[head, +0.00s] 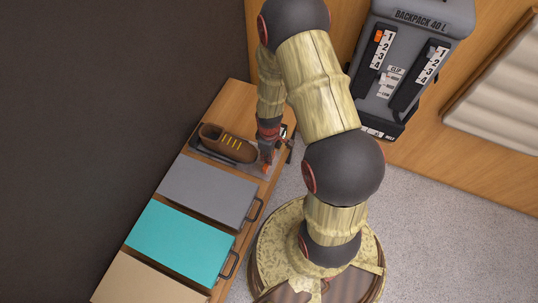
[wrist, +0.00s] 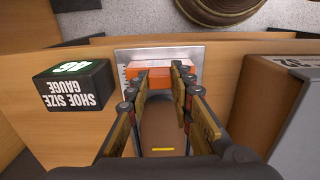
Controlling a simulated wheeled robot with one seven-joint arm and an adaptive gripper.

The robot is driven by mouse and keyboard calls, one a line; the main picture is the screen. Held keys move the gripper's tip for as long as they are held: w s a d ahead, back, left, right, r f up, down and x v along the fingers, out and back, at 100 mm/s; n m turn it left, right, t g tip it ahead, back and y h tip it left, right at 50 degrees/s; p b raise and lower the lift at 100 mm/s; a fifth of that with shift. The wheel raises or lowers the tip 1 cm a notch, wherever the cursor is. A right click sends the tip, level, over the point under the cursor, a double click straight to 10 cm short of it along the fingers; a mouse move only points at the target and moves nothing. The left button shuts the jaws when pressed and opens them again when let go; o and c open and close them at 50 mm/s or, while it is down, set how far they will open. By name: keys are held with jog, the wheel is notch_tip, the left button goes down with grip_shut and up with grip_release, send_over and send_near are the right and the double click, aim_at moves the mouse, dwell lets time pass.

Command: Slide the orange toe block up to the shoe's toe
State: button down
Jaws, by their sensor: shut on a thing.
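The brown shoe (head: 228,143) with yellow laces lies on the dark and metal gauge on the wooden cabinet top. Its toe end points toward my gripper (head: 266,148). In the wrist view the shoe (wrist: 160,128) shows between my fingers, its toe toward the orange toe block (wrist: 150,73). My gripper (wrist: 159,78) is shut on the block, one finger at each side. The block sits over the metal plate (wrist: 124,54), just beyond the toe. The fingers partly hide the gap, so I cannot tell whether block and shoe touch.
A backpack display (head: 412,60) is upper right.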

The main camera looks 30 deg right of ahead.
jog(key=shift+w+a, duration=0.55)
jog(key=shift+w, duration=0.3)
jog(key=shift+w+a, duration=0.55)
jog(key=shift+w, duration=0.3)
jog(key=c, duration=1.6)
grip_release()
jog(key=shift+s, duration=0.1)
jog(key=shift+o, duration=0.2)
jog(key=shift+r, duration=0.1)
notch_tip(320, 180, up, 12)
